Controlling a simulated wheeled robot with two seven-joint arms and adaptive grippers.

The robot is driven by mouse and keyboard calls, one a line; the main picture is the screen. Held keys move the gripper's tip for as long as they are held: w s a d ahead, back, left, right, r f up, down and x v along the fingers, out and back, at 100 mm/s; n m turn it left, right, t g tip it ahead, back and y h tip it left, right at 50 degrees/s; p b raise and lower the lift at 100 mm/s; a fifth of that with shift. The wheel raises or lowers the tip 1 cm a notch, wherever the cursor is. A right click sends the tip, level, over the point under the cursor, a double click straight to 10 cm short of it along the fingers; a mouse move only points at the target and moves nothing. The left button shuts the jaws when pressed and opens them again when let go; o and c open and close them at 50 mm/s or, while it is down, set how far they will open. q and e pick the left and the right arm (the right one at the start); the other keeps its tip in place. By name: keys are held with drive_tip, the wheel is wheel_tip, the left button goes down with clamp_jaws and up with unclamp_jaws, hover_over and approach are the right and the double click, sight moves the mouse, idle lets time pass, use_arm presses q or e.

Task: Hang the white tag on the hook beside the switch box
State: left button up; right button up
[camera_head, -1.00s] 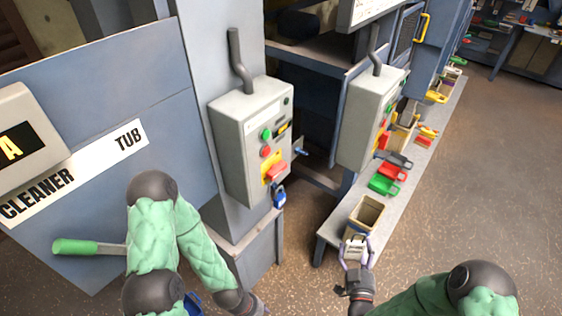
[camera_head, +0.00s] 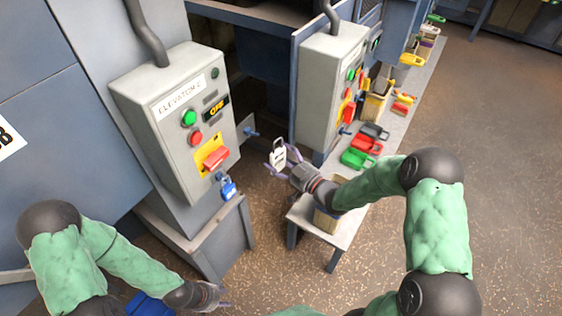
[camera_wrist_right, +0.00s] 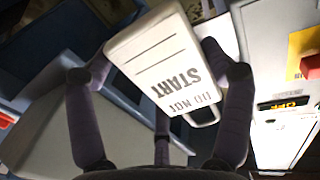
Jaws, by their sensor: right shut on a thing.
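The white tag (camera_head: 279,155) is in my right gripper (camera_head: 277,153), upright and clear of the bench. In the right wrist view the tag (camera_wrist_right: 160,65) reads "DO NOT START", upside down, with a loop at its lower end, between the fingers (camera_wrist_right: 165,80). The grey switch box (camera_head: 165,125) is labelled "ELEVATOR C" and has a red handle on a yellow plate. The small blue hook (camera_head: 250,132) juts from its right side; a gap separates it from the tag. My left gripper (camera_head: 224,296) is low at the bottom, away from the box; its opening is unclear.
A second grey box (camera_head: 322,85) stands to the right. A bench (camera_head: 345,228) holds bins and red, green and yellow lockout pieces. Open floor lies right of the bench.

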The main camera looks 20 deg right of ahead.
drive_tip(key=x, duration=0.2)
drive_tip(key=a+x, duration=0.1)
drive_tip(key=x, duration=0.2)
drive_tip(key=shift+s, duration=0.1)
idle(0.5)
drive_tip(key=shift+a+b, duration=0.1)
drive_tip(key=shift+b, duration=0.3)
drive_tip(key=shift+a, duration=0.15)
idle(0.4)
drive_tip(key=shift+a+b+x, duration=0.2)
drive_tip(key=shift+b+x, duration=0.65)
drive_tip(key=shift+x, duration=0.85)
drive_tip(key=shift+s, duration=0.1)
drive_tip(key=shift+f+b, duration=0.8)
drive_tip(key=shift+b, duration=0.05)
